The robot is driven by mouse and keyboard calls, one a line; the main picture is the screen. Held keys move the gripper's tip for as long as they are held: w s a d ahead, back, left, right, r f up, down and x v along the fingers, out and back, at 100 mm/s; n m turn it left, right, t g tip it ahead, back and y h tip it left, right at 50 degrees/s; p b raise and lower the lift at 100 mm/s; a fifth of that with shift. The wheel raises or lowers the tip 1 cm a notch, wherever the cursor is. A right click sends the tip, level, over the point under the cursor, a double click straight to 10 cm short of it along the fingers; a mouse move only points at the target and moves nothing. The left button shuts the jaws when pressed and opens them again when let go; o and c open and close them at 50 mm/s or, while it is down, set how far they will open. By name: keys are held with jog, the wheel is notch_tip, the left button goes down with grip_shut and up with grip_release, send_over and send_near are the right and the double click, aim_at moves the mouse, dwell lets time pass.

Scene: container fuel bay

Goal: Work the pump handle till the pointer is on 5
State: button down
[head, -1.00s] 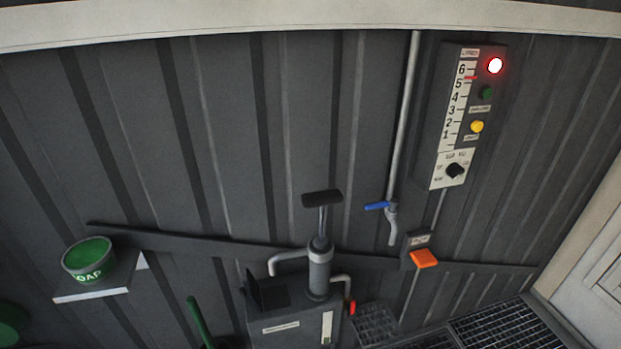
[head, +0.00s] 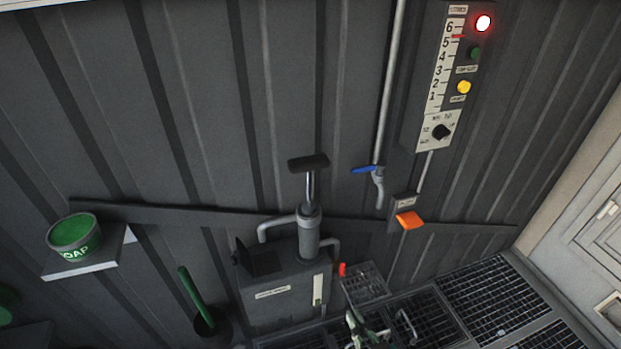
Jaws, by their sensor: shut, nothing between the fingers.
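The pump (head: 309,236) stands upright on a dark grey box against the wall. Its black T-shaped handle (head: 308,162) is raised on a bare metal rod above the barrel. The gauge (head: 443,62) on the panel at the upper right has a white scale from 1 to 6. Its red pointer (head: 457,36) sits between 5 and 6, a little above the 5. A red lamp (head: 483,23) glows beside the scale. I cannot make out my gripper in this view, and nothing touches the pump handle.
A blue-levered tap (head: 365,169) and an orange paddle (head: 409,220) are right of the pump. A green soap tub (head: 75,235) stands on a shelf at left. A green stick (head: 189,292) leans left of the box. Partly visible pale-green and dark objects lie over the floor grating (head: 490,298).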

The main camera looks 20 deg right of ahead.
jog(key=w+r, duration=0.9)
jog(key=r, duration=0.4)
jog(key=w+r, duration=1)
jog(key=r, duration=0.3)
jog(key=shift+w, duration=0.15)
send_over(309, 175)
jog(key=s, duration=0.2)
notch_tip(309, 175, down, 2)
jog(key=shift+a+f, duration=0.1)
jog(key=shift+f, duration=2.1)
